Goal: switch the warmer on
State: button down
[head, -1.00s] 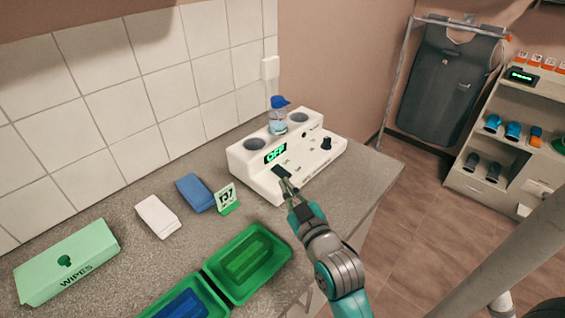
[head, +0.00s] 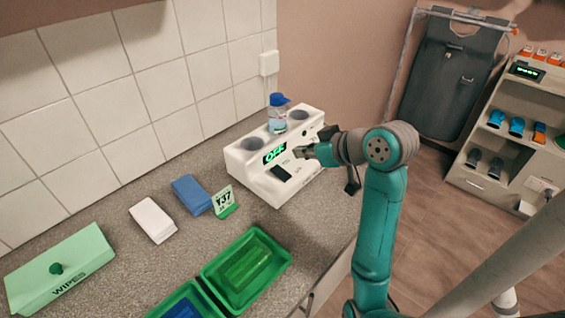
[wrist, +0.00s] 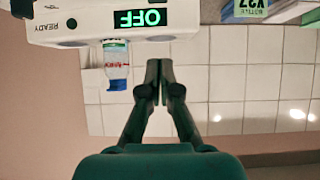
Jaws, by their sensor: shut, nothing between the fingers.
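The white warmer (head: 262,190) stands at the back right of the counter. Its green display (head: 275,152) reads OFF, clearest in the wrist view (wrist: 140,18), where it is upside down. A dark rocker switch (head: 281,173) is on its sloped front, below the display. My gripper (head: 299,152) is shut and empty, just right of the display and up and right of the switch. In the wrist view its closed fingertips (wrist: 158,68) lie beside the bottle; I cannot tell whether they touch the warmer. My gripper and arm hide part of the warmer's right-hand controls.
A blue-capped bottle (head: 277,115) stands in the warmer between two round wells. A number card (head: 224,202), blue cloth (head: 191,194), white cloth (head: 152,220), green trays (head: 262,293) and wipes box (head: 60,272) occupy the counter. Shelves (head: 500,170) stand right.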

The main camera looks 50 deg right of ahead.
jog(key=shift+s+d+r+g, duration=0.25)
jog(key=shift+s+g, duration=0.05)
jog(key=shift+s, duration=0.2)
send_over(274, 167)
jog(key=s, duration=0.3)
notch_tip(274, 167, down, 6)
jog(key=shift+f, duration=0.1)
notch_tip(274, 167, down, 3)
jog(key=shift+w+d+f, duration=0.1)
jog(key=shift+w, duration=0.05)
jog(key=shift+f, duration=0.3)
jog(key=shift+w+f, duration=0.2)
jog(key=shift+f, duration=0.15)
jog(key=shift+r, duration=0.1)
jog(key=shift+s, duration=0.15)
